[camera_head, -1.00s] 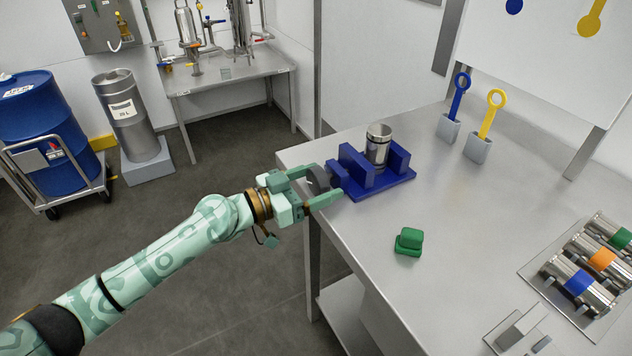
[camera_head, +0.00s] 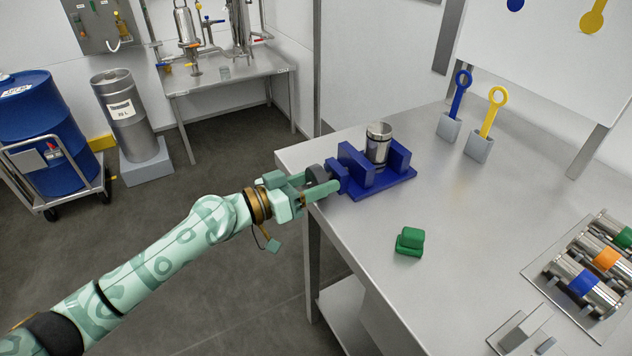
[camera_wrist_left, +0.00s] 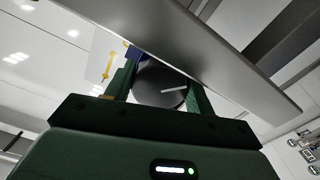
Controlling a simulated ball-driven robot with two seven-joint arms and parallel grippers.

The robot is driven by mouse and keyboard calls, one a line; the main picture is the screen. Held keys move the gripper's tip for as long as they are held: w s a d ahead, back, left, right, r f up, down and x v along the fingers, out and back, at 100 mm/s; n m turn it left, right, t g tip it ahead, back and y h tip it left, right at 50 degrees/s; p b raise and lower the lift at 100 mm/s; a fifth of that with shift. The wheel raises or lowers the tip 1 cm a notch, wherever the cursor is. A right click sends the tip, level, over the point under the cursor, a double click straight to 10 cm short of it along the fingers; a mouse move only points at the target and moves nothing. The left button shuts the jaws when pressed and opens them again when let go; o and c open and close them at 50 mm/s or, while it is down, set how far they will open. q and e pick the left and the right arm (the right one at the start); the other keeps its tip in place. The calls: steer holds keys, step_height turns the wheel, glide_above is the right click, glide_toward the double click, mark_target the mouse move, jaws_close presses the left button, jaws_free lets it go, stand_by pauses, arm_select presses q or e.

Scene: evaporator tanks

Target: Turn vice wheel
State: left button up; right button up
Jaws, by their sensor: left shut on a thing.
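The blue vice (camera_head: 355,168) stands at the left corner of the steel table. A steel cylinder (camera_head: 378,146) stands upright between its jaws; I cannot tell how tightly they hold it. The dark grey vice wheel (camera_head: 318,174) is on the vice's left side, partly hidden by my gripper. It shows as a dark disc with a light mark in the left wrist view (camera_wrist_left: 160,88). My left gripper (camera_head: 322,181) is shut on the wheel, its fingers on either side of the rim. My right gripper is not in view.
A green block (camera_head: 409,241) lies on the table in front of the vice. Blue (camera_head: 457,105) and yellow (camera_head: 488,122) ring-ended tools stand in grey holders behind. Banded steel cylinders (camera_head: 590,262) lie in a tray at right. The table's middle is clear.

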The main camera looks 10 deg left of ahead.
arm_select(q)
steer(key=o, duration=1)
steer(key=shift+a, duration=0.1)
steer(key=b+v, duration=0.2)
steer(key=v, duration=1.4)
steer(key=shift+s+a, duration=0.1)
steer(key=shift+a, duration=0.05)
